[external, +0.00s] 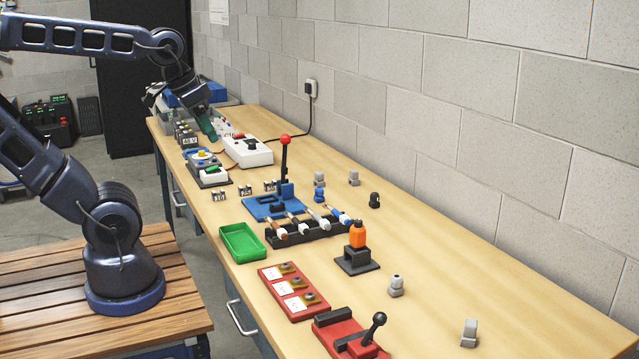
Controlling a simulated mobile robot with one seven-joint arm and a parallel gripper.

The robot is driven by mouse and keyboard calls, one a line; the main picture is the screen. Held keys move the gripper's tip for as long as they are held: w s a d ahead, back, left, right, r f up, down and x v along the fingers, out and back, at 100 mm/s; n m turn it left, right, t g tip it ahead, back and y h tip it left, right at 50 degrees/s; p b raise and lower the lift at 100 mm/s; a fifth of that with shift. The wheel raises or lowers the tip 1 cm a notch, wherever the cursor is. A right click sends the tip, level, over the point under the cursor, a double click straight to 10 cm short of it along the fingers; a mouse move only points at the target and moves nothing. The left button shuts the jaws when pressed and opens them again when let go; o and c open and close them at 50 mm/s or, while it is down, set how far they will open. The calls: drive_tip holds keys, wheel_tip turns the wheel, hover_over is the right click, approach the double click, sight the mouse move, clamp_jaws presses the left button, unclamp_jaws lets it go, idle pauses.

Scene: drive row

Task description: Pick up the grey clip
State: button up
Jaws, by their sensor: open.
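My gripper (207,124) is at the far end of the bench, low above the items beside the white box, with a dark green part showing at its tip. It is open, and I see nothing held in it. Several small grey pieces stand on the bench: one at the front right (469,333), one near the middle right (396,287), and two farther back (354,178) (319,179). They are too small to tell which is the grey clip. All are well away from my gripper. The arm hides part of the far end.
A white box (247,152) with a cable is close to my gripper. A blue base with a red-knobbed lever (285,140), a green tray (242,242), a black tool rack (300,235) and a red lever block (350,338) stand nearer. The bench's right side is mostly clear, along the wall.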

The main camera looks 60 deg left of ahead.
drive_tip(key=w+a+r+n+g, duration=0.1)
drive_tip(key=w+a+r+n, duration=0.1)
drive_tip(key=w, duration=0.6)
drive_tip(key=w+a+r+n+g, duration=0.1)
drive_tip(key=w+a+r+n, duration=0.15)
drive_tip(key=w, duration=0.55)
drive_tip(key=n+g+h, duration=0.2)
drive_tip(key=n+h, duration=0.3)
drive_tip(key=n, duration=0.9)
hover_over(319, 172)
drive_tip(key=a, duration=0.2)
wheel_tip(319, 172, down, 29)
drive_tip(key=x, duration=0.5)
drive_tip(key=shift+s+a+f, duration=0.15)
drive_tip(key=shift+s+a, duration=0.05)
drive_tip(key=shift+s, duration=0.05)
drive_tip(key=shift+y, duration=0.3)
drive_tip(key=shift+a+x, duration=0.2)
drive_tip(key=shift+x, duration=2.35)
drive_tip(key=c, duration=1.1)
